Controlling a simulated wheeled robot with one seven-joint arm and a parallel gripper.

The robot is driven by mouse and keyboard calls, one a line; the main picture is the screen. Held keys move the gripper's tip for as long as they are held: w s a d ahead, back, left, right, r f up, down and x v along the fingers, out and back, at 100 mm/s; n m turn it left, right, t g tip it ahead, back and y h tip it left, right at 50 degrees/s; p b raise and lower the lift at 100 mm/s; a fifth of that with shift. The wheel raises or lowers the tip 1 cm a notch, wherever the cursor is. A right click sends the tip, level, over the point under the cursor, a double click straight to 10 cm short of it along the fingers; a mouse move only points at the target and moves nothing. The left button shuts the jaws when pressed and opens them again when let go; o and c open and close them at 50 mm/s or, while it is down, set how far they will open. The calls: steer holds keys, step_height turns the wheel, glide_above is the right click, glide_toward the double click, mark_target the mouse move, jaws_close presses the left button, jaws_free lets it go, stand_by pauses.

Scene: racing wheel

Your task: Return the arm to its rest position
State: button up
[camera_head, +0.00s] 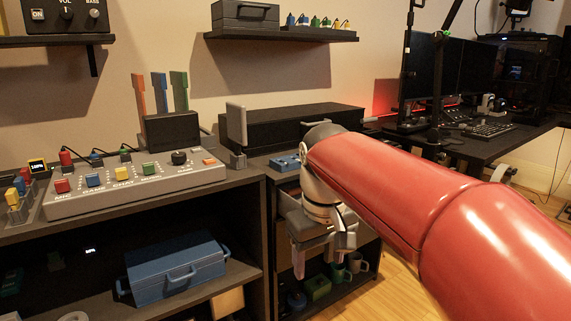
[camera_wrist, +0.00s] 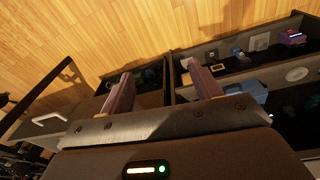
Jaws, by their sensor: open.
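My red arm reaches in from the right in the head view. My gripper (camera_head: 322,254) hangs fingers down in front of the shelf unit, at the height of its upper opening. In the wrist view my gripper (camera_wrist: 161,78) has its two fingers well apart, with nothing between them. Its jaws are open and empty. The arm covers part of the cabinet top and the desk's near side.
A grey mixer panel (camera_head: 135,183) with coloured buttons stands on the left cabinet. A blue toolbox (camera_head: 176,270) sits on its lower shelf. A long black box (camera_head: 290,125) lies behind my gripper. A desk with monitors (camera_head: 455,75) is at right. Wooden floor (camera_wrist: 120,30) is clear.

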steer(key=s+d+f+m+t, duration=0.2)
steer(key=s+d+f, duration=0.2)
steer(key=s, duration=0.3)
steer(key=s+d+f+m+t+p, duration=0.1)
steer(key=s+d+f+m+t, duration=0.1)
steer(key=s, duration=0.6)
steer(key=d+f+m, duration=0.1)
steer(key=d+f, duration=0.1)
steer(key=d, duration=0.1)
steer(key=shift+s+d, duration=0.15)
steer(key=shift+d, duration=0.05)
